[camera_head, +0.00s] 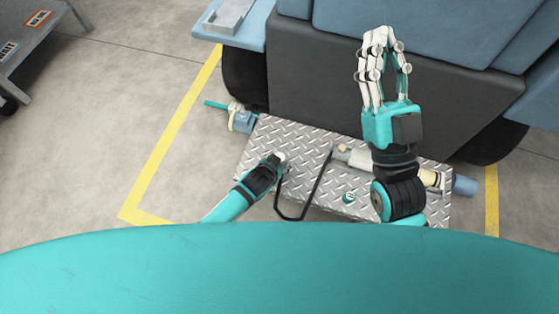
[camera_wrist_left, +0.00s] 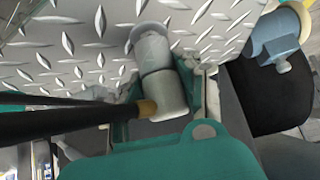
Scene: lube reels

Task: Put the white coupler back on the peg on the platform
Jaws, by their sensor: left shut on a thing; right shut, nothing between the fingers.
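The white coupler (camera_wrist_left: 158,80) is a pale, two-part cylinder with a brass fitting and black hose at its near end. My left gripper (camera_head: 280,160) is shut on it, and in the left wrist view its fingers lie on both sides of the coupler. In the head view only a small white bit of the coupler (camera_head: 282,156) shows. A pale round rim (camera_wrist_left: 143,35) shows at the coupler's far end, by the platform (camera_head: 310,142); I cannot tell whether it is the peg or whether they touch. My right gripper (camera_head: 383,48) is shut and empty, raised above the platform's right part.
The black hose (camera_head: 290,217) loops over the platform's front edge. A pale cylindrical tool (camera_head: 357,158) lies beneath my right arm. A teal ball (camera_head: 348,198) sits in front. A blue fitting (camera_head: 241,120) stands at the platform's left edge. A dark cabinet (camera_head: 320,85) rises behind.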

